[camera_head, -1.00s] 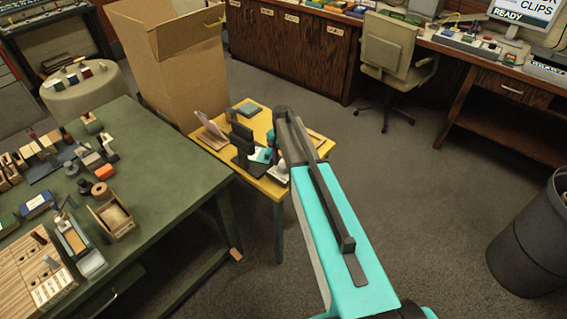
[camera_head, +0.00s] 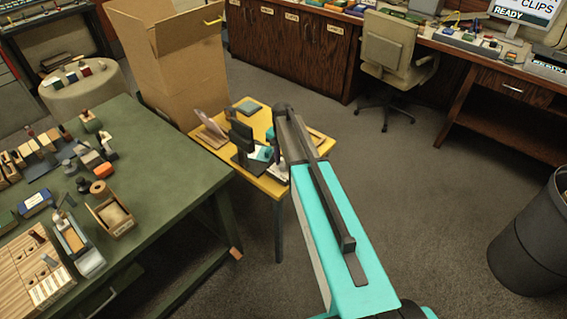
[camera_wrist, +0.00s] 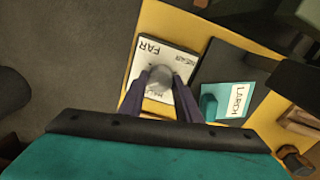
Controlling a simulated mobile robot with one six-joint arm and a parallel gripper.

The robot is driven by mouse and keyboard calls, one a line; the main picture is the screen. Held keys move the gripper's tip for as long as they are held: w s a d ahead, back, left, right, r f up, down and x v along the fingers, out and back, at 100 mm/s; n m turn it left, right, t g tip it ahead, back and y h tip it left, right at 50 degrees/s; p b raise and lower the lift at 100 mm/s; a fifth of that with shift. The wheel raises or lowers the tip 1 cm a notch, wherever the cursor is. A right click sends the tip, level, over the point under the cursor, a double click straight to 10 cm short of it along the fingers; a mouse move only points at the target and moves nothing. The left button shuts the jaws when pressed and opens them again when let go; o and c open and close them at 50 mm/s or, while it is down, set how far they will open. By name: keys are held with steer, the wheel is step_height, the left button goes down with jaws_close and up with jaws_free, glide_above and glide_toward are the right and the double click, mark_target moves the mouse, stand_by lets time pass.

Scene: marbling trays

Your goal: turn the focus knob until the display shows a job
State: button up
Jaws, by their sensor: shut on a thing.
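In the wrist view, a round grey knob (camera_wrist: 160,75) stands on a white lettered plate (camera_wrist: 140,62) that reads FAR at its upper left; other lettering is partly covered. My gripper (camera_wrist: 161,87) is over the plate, its two dark fingers shut on the knob from either side. In the head view my teal arm reaches over the small yellow table (camera_head: 257,123) and hides the fingertips and the knob. A monitor (camera_head: 527,10) at the top right reads READY, with CLIPS above it; its top is cut off.
Right of the plate, a dark board (camera_wrist: 235,70) carries a teal block (camera_wrist: 208,107) and a card reading LARCH (camera_wrist: 229,101). A cluttered green table (camera_head: 165,165) stands left, a cardboard box (camera_head: 170,75) behind, an office chair (camera_head: 388,55) and bin (camera_head: 530,240) right. Carpet between is clear.

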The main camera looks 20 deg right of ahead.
mark_target(283, 164)
steer(key=n+b, duration=0.2)
steer(key=n, duration=0.2)
steer(key=shift+n+b, duration=0.35)
steer(key=shift+n, duration=0.05)
steer(key=n+b, duration=0.2)
steer(key=n, duration=0.3)
steer(key=shift+n, duration=0.3)
steer(key=o, duration=1.1)
steer(key=shift+c, duration=0.2)
steer(key=shift+r, duration=0.15)
step_height(283, 164, up, 14)
steer(key=b, duration=0.3)
steer(key=shift+a+f, duration=0.15)
steer(key=shift+f, duration=0.05)
